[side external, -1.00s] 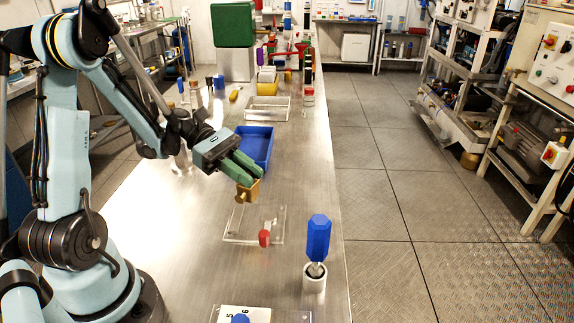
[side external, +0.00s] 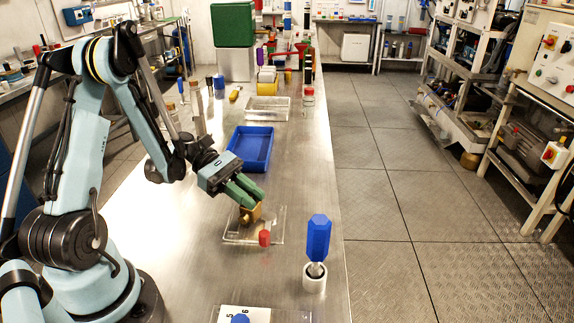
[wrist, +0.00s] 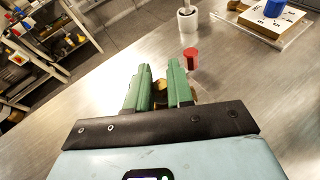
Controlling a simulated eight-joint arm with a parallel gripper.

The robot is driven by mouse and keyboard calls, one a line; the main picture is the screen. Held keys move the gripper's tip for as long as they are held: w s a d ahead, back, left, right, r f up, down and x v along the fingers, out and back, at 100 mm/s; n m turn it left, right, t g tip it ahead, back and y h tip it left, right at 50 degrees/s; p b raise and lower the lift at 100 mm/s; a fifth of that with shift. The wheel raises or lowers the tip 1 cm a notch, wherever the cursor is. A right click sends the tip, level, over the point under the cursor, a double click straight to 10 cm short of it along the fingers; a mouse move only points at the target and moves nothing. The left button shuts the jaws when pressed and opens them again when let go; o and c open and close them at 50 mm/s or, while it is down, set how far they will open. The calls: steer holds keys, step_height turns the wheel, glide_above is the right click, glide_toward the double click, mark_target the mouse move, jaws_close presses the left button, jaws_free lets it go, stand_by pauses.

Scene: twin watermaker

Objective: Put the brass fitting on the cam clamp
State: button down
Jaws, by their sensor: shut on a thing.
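My gripper (side external: 253,196) has green fingers shut on the brass fitting (side external: 249,214). The fitting is low over the cam clamp, and I cannot tell whether it touches it. The cam clamp has a clear base plate (side external: 234,238) on the bench and a red-ended lever (side external: 264,238) towards the front right. In the wrist view, the fitting (wrist: 160,86) shows between the fingers (wrist: 160,72), partly hidden by them. The red lever end (wrist: 191,58) stands just beyond the right finger. The rest of the clamp is mostly hidden there.
A blue-handled tool (side external: 318,237) stands upright in a white holder (side external: 314,279) to the front right. An empty blue tray (side external: 264,136) lies behind my gripper, with a clear tray (side external: 284,111) farther back. A numbered white block (side external: 240,315) is at the front edge. Bare bench lies left of the clamp.

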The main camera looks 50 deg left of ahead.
steer(key=shift+f, duration=0.1)
steer(key=c, duration=0.9)
jaws_free()
